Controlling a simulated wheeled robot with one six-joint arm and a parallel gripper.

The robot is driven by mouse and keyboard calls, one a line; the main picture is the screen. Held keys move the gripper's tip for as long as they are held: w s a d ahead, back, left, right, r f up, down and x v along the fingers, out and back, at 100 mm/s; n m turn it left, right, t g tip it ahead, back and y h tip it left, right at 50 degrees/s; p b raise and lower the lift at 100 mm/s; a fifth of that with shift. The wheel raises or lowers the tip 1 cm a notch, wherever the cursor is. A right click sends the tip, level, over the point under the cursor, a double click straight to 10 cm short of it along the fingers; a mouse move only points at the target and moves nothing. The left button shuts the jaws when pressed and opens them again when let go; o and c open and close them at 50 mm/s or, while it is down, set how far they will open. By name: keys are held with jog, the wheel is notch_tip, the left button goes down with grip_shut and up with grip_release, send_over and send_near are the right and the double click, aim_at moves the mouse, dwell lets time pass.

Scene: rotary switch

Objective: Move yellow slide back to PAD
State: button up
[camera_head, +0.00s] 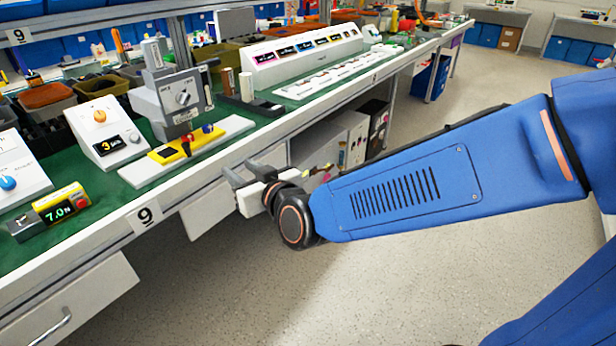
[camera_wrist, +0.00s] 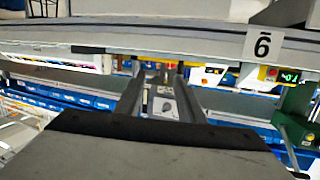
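The yellow slide (camera_head: 167,153) sits on a long white base plate (camera_head: 138,173) on the green bench top. Small black, blue and red parts stand on or beside it. Lettering for PAD is too small to read. My gripper (camera_head: 242,173) is in front of the bench edge, to the right of the slide and apart from it. In the wrist view its two fingers (camera_wrist: 157,78) are spread with a gap between them and nothing held. Small yellow and red parts show beyond the fingers in that view, too small to tell apart.
A grey device with a rotary switch (camera_head: 183,98) stands behind the slide. A white box with an orange knob (camera_head: 104,131) is to its left, and a yellow display unit (camera_head: 62,203) sits near the front edge. A long white panel (camera_head: 305,53) is at the back right.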

aim_at(189, 145)
jog(key=d+f+m+g+h, duration=0.1)
jog(key=d+f+g+h, duration=0.1)
jog(key=d, duration=1.2)
jog(key=shift+s+d+g+h, duration=0.35)
jog(key=shift+d+g+h, duration=0.05)
jog(key=shift+g+h, duration=0.1)
jog(key=w+a+r+n+y, duration=0.4)
jog(key=w+a+r, duration=0.3)
jog(key=a+r, duration=0.3)
jog(key=w+a+f+n+g, duration=0.1)
jog(key=a+f, duration=0.1)
jog(key=a, duration=0.4)
jog(key=w+a+f+n+g+y, duration=0.1)
jog(key=w+a+f, duration=0.1)
jog(key=a, duration=0.4)
jog(key=w+a+f+n+g+y, duration=0.1)
jog(key=w+a+f+g, duration=0.1)
jog(key=a, duration=0.5)
jog(key=shift+f, duration=0.55)
grip_shut()
